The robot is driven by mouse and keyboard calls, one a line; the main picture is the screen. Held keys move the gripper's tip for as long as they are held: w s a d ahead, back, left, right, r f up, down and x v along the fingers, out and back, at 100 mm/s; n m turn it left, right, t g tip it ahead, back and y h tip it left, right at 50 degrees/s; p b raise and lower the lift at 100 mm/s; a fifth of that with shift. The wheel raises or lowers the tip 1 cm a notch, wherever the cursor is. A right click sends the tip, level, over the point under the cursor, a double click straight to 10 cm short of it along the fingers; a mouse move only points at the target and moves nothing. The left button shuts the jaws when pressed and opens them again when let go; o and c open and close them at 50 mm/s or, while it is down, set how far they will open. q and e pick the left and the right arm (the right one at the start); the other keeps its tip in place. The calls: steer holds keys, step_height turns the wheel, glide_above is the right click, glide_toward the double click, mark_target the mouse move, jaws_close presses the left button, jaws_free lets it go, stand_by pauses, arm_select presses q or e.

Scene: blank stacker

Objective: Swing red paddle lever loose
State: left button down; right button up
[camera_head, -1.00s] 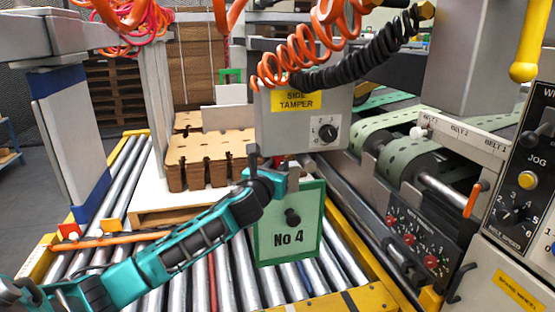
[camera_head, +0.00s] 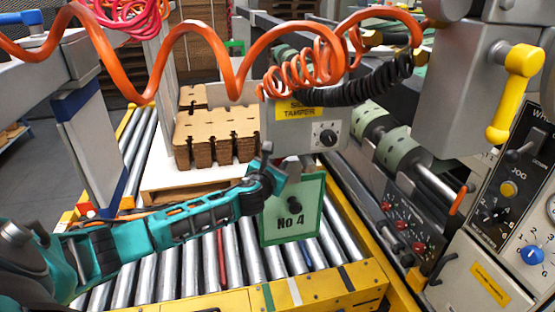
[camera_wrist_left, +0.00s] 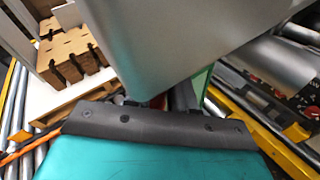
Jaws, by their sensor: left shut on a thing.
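My left gripper (camera_head: 272,178) reaches in from the left, to the underside of the grey side tamper box (camera_head: 306,147), just above the green No 4 panel (camera_head: 292,229). It is shut on a small part there that its fingers and the box hide. I cannot make out a red paddle lever in the jaws or tell whether the held part is one. In the left wrist view, the grey box (camera_wrist_left: 175,35) covers the upper middle and hides most of the fingers. My right gripper is not in view.
An orange coiled hose (camera_head: 235,85) hangs across the top. A cardboard stack (camera_head: 215,140) stands behind my arm on a white-topped pallet. The roller conveyor (camera_head: 190,275) runs below. A control panel (camera_head: 505,195) and yellow handle (camera_head: 512,90) are at right.

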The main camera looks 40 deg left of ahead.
arm_select(q)
steer(key=c, duration=1.1)
jaws_free()
steer(key=shift+s, duration=0.1)
steer(key=p+v, duration=0.2)
steer(key=v, duration=1)
steer(key=shift+s, duration=0.35)
steer(key=shift+d+r, duration=0.1)
